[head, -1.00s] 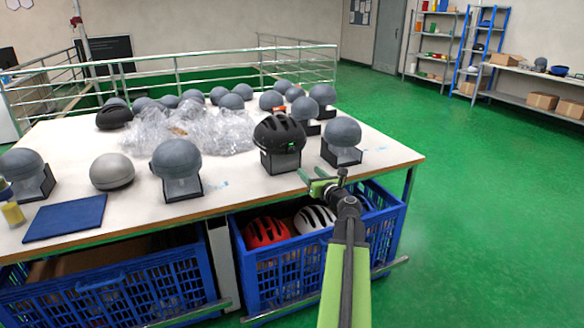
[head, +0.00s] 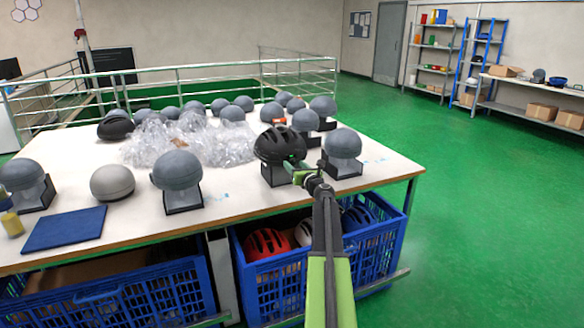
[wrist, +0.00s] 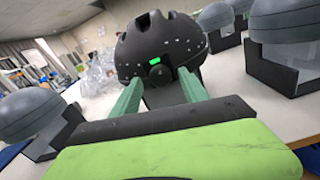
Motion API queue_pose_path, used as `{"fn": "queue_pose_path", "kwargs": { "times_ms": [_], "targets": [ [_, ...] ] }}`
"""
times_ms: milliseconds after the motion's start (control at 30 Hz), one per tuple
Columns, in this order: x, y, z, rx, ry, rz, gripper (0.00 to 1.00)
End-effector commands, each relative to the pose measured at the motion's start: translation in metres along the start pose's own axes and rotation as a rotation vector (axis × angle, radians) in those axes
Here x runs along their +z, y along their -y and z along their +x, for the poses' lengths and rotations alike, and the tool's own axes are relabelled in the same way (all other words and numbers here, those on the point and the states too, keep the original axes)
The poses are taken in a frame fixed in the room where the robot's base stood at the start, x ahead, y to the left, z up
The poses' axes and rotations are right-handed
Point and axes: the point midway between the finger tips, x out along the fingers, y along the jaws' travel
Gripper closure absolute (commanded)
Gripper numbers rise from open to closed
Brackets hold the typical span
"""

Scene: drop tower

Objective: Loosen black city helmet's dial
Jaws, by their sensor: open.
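The black city helmet (head: 279,143) sits on a headform stand on the white table, near its front right part. In the wrist view the helmet (wrist: 160,40) is straight ahead. Its round dark dial (wrist: 160,76) shows at the lower rim, just below a small bright green patch (wrist: 154,61). My gripper (wrist: 160,97) is open, its two green fingers either side of the dial in the picture; I cannot tell whether they touch it. In the head view my gripper (head: 305,174) is at the helmet's near side and hides part of the stand.
A grey headform (head: 343,145) stands close right of the helmet, another (head: 178,170) to the left. Crumpled clear plastic (head: 200,142) lies behind. A blue crate (head: 270,290) holding helmets is below the table edge, under my arm. A blue mat (head: 65,228) lies front left.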

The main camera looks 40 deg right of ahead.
Motion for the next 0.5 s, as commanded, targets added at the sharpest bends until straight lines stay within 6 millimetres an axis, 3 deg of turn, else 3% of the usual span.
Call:
{"fn": "queue_pose_path", "kwargs": {
  "times_ms": [100, 367, 500],
  "targets": [
    [0.0000, 0.0002, 0.0094, 0.000, 0.000, 0.000, 0.48],
    [0.0000, 0.0003, 0.0098, 0.000, 0.000, 0.000, 0.48],
    [0.0001, 0.0006, 0.0097, -0.001, 0.000, 0.000, 0.64]
  ]
}}
